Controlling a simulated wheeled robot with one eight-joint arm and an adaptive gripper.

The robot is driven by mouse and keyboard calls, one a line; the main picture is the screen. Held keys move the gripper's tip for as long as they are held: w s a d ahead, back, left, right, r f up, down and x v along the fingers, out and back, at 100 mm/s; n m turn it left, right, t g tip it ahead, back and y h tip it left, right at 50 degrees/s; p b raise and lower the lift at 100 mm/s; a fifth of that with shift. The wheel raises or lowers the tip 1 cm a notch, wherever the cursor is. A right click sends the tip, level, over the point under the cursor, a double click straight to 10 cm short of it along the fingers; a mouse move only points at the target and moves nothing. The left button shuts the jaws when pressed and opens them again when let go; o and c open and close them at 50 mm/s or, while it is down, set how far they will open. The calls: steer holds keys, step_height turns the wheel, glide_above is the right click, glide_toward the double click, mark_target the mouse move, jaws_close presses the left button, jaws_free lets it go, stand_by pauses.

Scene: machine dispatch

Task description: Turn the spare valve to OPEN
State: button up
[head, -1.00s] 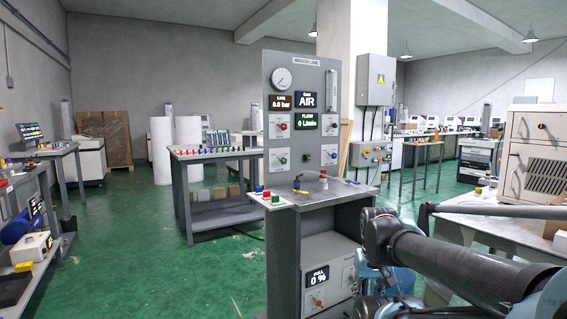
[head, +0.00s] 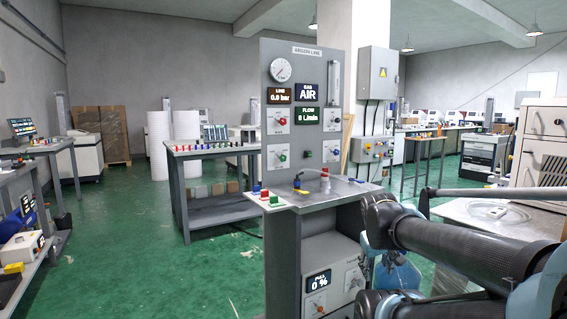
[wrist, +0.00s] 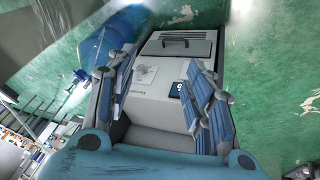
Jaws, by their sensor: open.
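The grey panel (head: 305,72) headed ARGON LINE carries several valve knobs on white plates. The plate lettering is too small to read, so I cannot tell which is the spare valve.
The panel's shelf (head: 318,193) holds small coloured blocks and a red-capped fitting. A lit display (head: 318,281) reads 0 %. A blue cylinder (wrist: 105,45) lies beside the box in the wrist view. A workbench (head: 215,152) stands behind left. Green floor is clear at left.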

mark_target(284, 159)
steer(key=w+r+n+t+h, duration=0.2)
steer(key=w+r+n+t, duration=0.85)
steer(key=w+r, duration=0.95)
steer(key=w+a+r+n+t+y, duration=0.3)
steer(key=w+a+r+n+y, duration=0.2)
steer(key=w+a+n, duration=0.55)
steer(key=w+a+f+n+g+y, duration=0.1)
steer(key=a+n+g+y, duration=0.2)
steer(key=a+n+y, duration=1.05)
steer(key=w+a+h, duration=0.1)
steer(key=w+a, duration=0.1)
steer(key=w, duration=0.2)
steer(key=w+a+n+h, duration=0.1)
steer(key=w+a+h, duration=0.1)
steer(key=w, duration=0.3)
steer(key=w+a+n+h, duration=0.1)
steer(key=w+a, duration=0.2)
steer(key=w, duration=0.2)
steer(key=shift+w+a+h, duration=0.2)
steer(key=shift+h, duration=0.15)
steer(key=c, duration=1.1)
